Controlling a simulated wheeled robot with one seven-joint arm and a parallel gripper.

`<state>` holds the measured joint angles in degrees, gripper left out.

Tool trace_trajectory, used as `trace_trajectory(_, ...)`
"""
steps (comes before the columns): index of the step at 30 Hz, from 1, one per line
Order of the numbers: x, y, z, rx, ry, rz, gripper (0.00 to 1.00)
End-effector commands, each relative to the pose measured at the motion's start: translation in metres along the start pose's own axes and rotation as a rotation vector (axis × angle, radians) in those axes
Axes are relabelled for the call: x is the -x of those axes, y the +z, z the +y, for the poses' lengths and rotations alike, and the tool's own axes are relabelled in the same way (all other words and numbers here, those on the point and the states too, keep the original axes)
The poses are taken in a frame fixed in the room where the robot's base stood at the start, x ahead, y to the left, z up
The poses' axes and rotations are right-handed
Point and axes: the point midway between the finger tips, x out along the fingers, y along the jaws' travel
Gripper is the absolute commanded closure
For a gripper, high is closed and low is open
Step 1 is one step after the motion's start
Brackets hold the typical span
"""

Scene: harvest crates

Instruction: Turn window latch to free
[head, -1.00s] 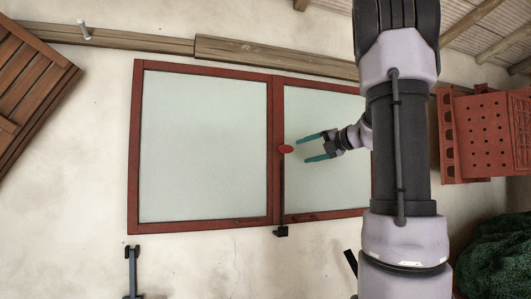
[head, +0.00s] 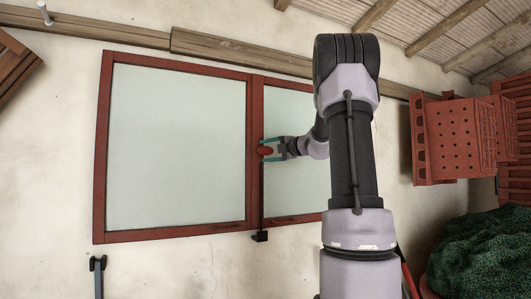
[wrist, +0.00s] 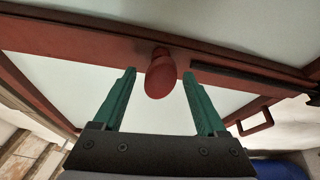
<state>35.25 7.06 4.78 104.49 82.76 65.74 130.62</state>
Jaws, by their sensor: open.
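The window latch (head: 265,151) is a red oval knob on the red middle post of the window (head: 256,180). It also shows in the wrist view (wrist: 161,76), hanging out from the red frame bar. My gripper (head: 268,150) has teal fingers and is open, with one finger on each side of the latch. In the wrist view my gripper (wrist: 160,95) shows gaps between both fingers and the latch. The right pane is partly hidden behind my arm.
A dark bar runs down the middle post to a black bracket (head: 260,236). Red perforated crates (head: 447,138) are at the right, above a dark green heap (head: 480,255). A wooden beam (head: 240,52) with a peg runs above the window. Wall below the window is mostly clear.

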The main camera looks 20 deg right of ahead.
Motion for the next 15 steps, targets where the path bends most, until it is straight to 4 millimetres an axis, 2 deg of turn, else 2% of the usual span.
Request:
trace_trajectory(3,-0.0072,-0.0002,-0.0002,-0.001,0.0,0.0,0.26)
trace_trajectory(11,-0.0086,-0.0001,0.0,0.0,0.0,-0.001,0.26)
trace_trajectory(12,-0.0086,-0.0001,0.0,0.0,0.0,-0.001,0.29)
trace_trajectory(14,-0.0085,-0.0001,-0.0001,0.0,0.0,-0.001,0.52)
trace_trajectory(15,-0.0085,-0.0001,0.0,0.0,0.0,-0.001,0.68)
